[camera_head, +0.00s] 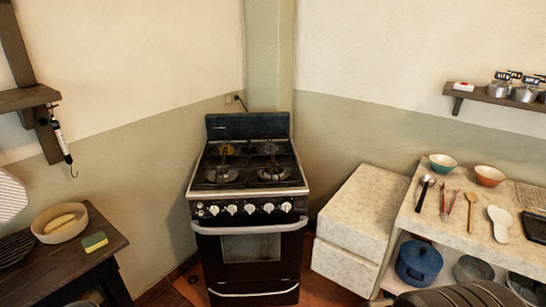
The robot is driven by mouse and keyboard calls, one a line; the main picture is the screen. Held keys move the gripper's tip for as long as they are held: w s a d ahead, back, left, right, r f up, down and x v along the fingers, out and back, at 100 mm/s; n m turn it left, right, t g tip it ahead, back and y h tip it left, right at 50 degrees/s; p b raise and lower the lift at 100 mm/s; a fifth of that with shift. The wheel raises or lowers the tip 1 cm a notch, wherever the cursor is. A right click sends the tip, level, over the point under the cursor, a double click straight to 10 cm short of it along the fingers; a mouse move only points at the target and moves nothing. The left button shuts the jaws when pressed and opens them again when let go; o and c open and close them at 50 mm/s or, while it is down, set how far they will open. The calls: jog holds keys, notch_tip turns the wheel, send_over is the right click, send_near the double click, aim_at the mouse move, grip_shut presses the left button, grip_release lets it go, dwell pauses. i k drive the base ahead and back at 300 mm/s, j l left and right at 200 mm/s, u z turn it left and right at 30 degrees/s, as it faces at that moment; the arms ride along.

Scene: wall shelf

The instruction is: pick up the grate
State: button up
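Dark grates (250,176) lie over the burners on top of the black stove (250,247), in the middle of the view. A light, mesh-like flat piece (532,195) lies on the right counter at the picture's edge. A dark ribbed piece (14,249) lies on the left table, cut off by the edge. I cannot tell which of these is the grate meant. A dark grey rounded shape at the bottom right looks like part of my arm. My gripper's fingers are not in view.
The dark wooden table (103,244) at left holds a bowl (76,234) and a sponge (95,241). The right counter (462,226) holds bowls and utensils, with a blue pot (419,264) below. A wall shelf (466,94) holds tins. White drawers (362,210) stand beside the stove.

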aim_at(272, 158)
jog(key=i+j+z, duration=0.15)
jog(key=i, duration=0.4)
jog(key=i+j+z, duration=0.15)
jog(key=i, duration=0.45)
jog(key=i+j+z, duration=0.15)
jog(key=i+j, duration=0.2)
jog(key=i, duration=0.15)
jog(key=i+j+z, duration=0.15)
jog(key=i+j, duration=0.2)
jog(key=i, duration=0.2)
